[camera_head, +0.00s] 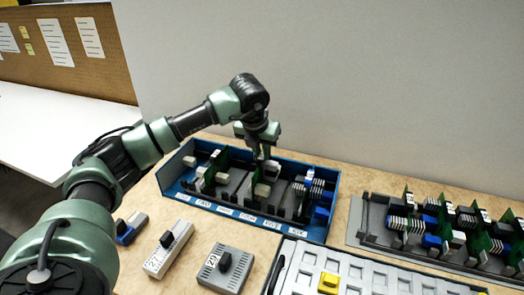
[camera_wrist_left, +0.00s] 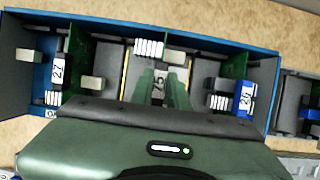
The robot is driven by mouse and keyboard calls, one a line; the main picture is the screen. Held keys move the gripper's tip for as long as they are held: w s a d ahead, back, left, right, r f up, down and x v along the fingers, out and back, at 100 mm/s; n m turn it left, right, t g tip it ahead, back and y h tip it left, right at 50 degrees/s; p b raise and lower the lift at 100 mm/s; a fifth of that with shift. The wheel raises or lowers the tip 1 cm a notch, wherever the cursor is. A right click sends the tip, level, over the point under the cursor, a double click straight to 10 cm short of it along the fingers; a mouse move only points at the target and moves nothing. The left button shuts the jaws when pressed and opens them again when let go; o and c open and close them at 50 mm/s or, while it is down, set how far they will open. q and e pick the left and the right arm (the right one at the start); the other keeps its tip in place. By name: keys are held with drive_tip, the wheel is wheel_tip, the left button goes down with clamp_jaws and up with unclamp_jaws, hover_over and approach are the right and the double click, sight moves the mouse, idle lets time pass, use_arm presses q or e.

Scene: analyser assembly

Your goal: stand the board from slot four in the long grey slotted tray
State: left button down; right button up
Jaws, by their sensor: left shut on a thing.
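My left gripper (camera_head: 262,152) is over the middle of the blue slotted case and points down. In the left wrist view its fingers (camera_wrist_left: 160,88) are shut on a green board with a white label reading 75 (camera_wrist_left: 159,80). The board stands upright, its lower part down among the case's slots; I cannot tell whether it is fully seated. The blue case (camera_head: 335,203) also shows in the wrist view (camera_wrist_left: 215,40), with boards labelled 27 (camera_wrist_left: 58,72) and 26 (camera_wrist_left: 245,97) either side. The long grey slotted tray (camera_head: 365,240) lies at the right and holds several upright boards. My right gripper is not in view.
In front of the case lie a grey module (camera_head: 225,270), a lighter module (camera_head: 168,250) and a blue-grey one (camera_head: 130,229). A pale tray (camera_head: 385,272) with a yellow part (camera_head: 328,283) is at the front. Bare tabletop lies between case and grey tray.

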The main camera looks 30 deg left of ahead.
use_arm(q)
drive_tip(key=shift+f+b, duration=0.8)
drive_tip(key=shift+f, duration=0.3)
idle(0.5)
drive_tip(key=c, duration=1.2)
unclamp_jaws()
drive_tip(key=shift+o, duration=0.2)
drive_tip(key=shift+r+p, duration=1.15)
drive_tip(key=shift+r, duration=0.85)
wheel_tip(320, 180, up, 7)
drive_tip(key=p, duration=0.4)
drive_tip(key=shift+p, duration=0.3)
idle(0.6)
